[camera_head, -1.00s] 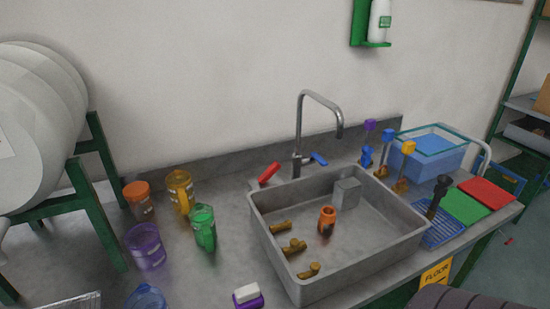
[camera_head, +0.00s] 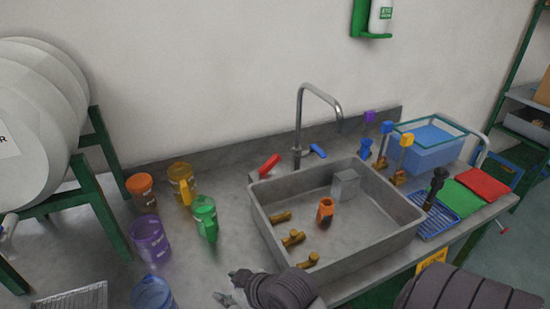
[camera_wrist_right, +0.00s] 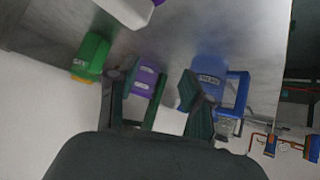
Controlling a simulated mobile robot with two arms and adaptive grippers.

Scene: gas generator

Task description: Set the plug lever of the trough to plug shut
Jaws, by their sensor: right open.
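The trough (camera_head: 375,248) is a grey sink basin set in the bench. Several brass fittings (camera_head: 294,238), an orange-brown piece (camera_head: 325,211) and a grey block (camera_head: 345,185) are inside it. A black-handled lever (camera_head: 437,180) stands upright at its right side. I cannot tell for certain which part is the plug lever. My right gripper (camera_head: 232,288) is open and empty over the bench's front, left of the trough. Its two fingers show in the right wrist view (camera_wrist_right: 152,92), with mugs beyond them. My left gripper is not in view.
A purple mug (camera_head: 150,240), a blue mug (camera_head: 153,293), a green mug (camera_head: 204,217) and a yellow mug (camera_head: 181,180) stand left of the trough. A tall tap (camera_head: 299,130) rises behind it. A blue tank (camera_head: 428,150) is at the back right.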

